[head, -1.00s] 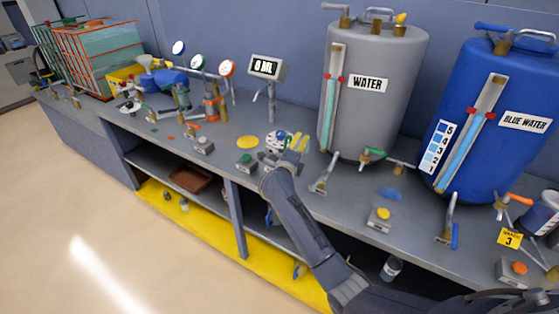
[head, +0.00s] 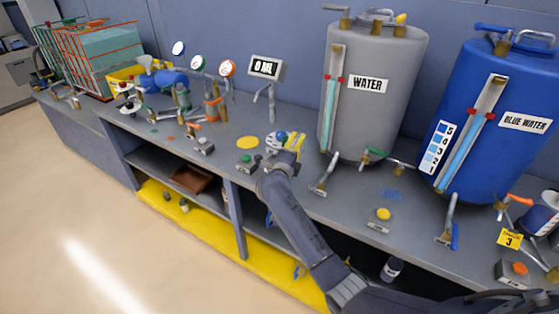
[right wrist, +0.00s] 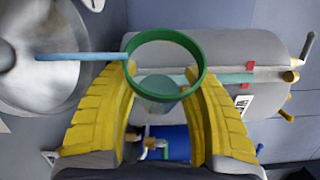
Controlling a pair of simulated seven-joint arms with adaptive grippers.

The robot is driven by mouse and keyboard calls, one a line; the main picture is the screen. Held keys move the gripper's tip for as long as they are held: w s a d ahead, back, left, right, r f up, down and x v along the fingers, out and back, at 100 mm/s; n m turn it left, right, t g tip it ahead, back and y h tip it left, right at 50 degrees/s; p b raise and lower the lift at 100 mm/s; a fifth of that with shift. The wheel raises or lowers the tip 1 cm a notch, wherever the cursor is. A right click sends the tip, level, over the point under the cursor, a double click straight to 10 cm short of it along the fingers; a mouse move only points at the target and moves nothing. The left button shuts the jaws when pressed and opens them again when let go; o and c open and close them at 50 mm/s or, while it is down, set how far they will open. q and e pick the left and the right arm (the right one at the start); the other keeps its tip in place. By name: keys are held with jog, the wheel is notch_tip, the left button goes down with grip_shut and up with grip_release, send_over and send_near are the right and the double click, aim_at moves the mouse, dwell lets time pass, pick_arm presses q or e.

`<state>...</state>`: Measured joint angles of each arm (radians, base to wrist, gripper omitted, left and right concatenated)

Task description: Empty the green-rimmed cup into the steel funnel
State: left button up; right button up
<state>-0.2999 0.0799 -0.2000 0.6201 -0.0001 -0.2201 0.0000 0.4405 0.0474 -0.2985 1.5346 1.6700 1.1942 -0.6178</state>
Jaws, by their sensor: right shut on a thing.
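The green-rimmed cup (right wrist: 193,48) is between the yellow fingers of my right gripper (right wrist: 165,92), which is shut on it. The cup is tipped, with bluish liquid showing inside. A thin light-blue stream (right wrist: 80,57) runs from its rim to the steel funnel (right wrist: 40,85) at the left of the right wrist view. In the head view my right gripper (head: 293,143) is over the bench in front of the grey tank; cup and funnel are hard to make out there. My left gripper is not in view.
The grey WATER tank (head: 385,110) stands just right of my gripper, with the blue tank (head: 478,150) farther right. A display reading 0 ML (head: 265,67) stands behind it. A yellow disc (head: 248,142) and small button boxes (head: 380,220) are on the bench.

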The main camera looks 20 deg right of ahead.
jog(key=shift+a+r+n, duration=0.2)
jog(key=shift+r+n, duration=0.15)
jog(key=shift+n, duration=0.35)
dwell(0.6)
jog(key=d+m, duration=0.1)
jog(key=d+f+m, duration=0.1)
jog(key=m, duration=0.1)
jog(key=shift+s+f+g+y, duration=0.2)
jog(key=shift+f+g+y, duration=0.1)
jog(key=shift+g, duration=0.1)
jog(key=shift+f+m+y, duration=0.3)
jog(key=shift+f+m, duration=0.1)
jog(key=shift+m, duration=0.3)
jog(key=m, duration=0.1)
jog(key=r+m+g+y, duration=0.1)
jog(key=shift+r+m, duration=0.25)
jog(key=shift+m, duration=0.15)
jog(key=shift+d+f+m+y, duration=0.35)
jog(key=shift+f+m+y, duration=0.3)
jog(key=shift+y, duration=0.25)
jog(key=shift+s+d+f+m+y+p, duration=0.2)
jog(key=shift+d+f+m+y+p, duration=0.3)
jog(key=shift+d+f+m+y, duration=0.5)
jog(key=shift+s+d+f+m+y+p, duration=0.2)
jog(key=shift+d+f+m+y+p, duration=0.4)
jog(key=shift+d+f+m, duration=0.55)
jog(key=shift+a+r+y, duration=0.1)
jog(key=shift+a+y, duration=0.05)
jog(key=shift+y, duration=0.15)
